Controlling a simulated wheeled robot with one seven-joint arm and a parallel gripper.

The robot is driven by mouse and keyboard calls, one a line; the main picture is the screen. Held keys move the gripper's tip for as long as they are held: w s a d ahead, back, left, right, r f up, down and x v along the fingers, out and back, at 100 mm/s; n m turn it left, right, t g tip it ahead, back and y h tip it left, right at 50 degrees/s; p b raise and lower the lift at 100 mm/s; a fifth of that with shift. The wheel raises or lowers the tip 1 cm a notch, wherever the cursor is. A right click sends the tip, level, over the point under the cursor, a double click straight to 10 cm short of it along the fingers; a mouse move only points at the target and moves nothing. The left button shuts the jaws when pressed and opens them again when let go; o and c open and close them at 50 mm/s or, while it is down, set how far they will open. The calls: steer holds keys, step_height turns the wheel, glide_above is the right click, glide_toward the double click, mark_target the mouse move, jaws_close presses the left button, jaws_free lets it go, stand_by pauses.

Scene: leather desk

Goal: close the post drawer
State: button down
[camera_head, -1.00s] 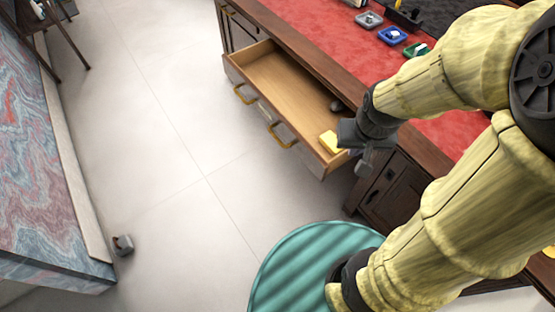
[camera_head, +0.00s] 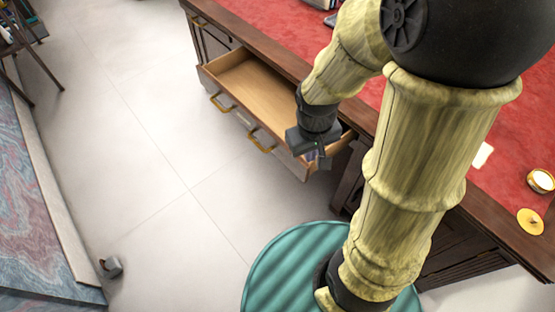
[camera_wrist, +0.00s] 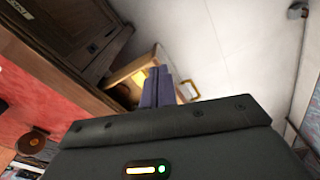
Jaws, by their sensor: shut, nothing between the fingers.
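The drawer (camera_head: 250,82) stands pulled out of the dark wooden desk, with a pale wood inside and brass handles on its front. My gripper (camera_head: 320,158) is at the drawer's near right end and hides that corner. It is shut and empty. In the wrist view the gripper fingers (camera_wrist: 158,88) are together, in front of part of the drawer (camera_wrist: 128,72), with a brass handle (camera_wrist: 191,88) beyond them. I cannot tell whether the fingers touch the drawer.
The red leather desktop (camera_head: 270,18) carries a white candle (camera_head: 540,180) and a yellow disc (camera_head: 530,221). A teal ribbed round thing (camera_head: 285,262) lies below my arm. A marbled surface (camera_head: 35,210) is at left.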

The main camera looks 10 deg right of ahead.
mark_target(286, 156)
steer(key=w+a+f+n+t+h+b, duration=0.1)
steer(key=w+a+f+n+t+h, duration=0.1)
steer(key=a+f+n+h, duration=0.4)
steer(key=w+a+f+n+t+h+b, duration=0.2)
steer(key=a+f+n+t+h, duration=0.3)
steer(key=a+f+n, duration=0.6)
steer(key=f+n, duration=0.1)
steer(key=n, duration=0.3)
steer(key=shift+w+a+n+h, duration=0.25)
steer(key=shift+w+n+h, duration=0.1)
steer(key=shift+n+h, duration=0.05)
steer(key=x, duration=0.9)
steer(key=r+x, duration=0.1)
steer(key=x, duration=0.3)
steer(key=shift+w+d, duration=0.25)
steer(key=shift+w, duration=0.15)
steer(key=shift+s+d, duration=0.1)
steer(key=shift+d, duration=0.05)
steer(key=shift+d, duration=0.15)
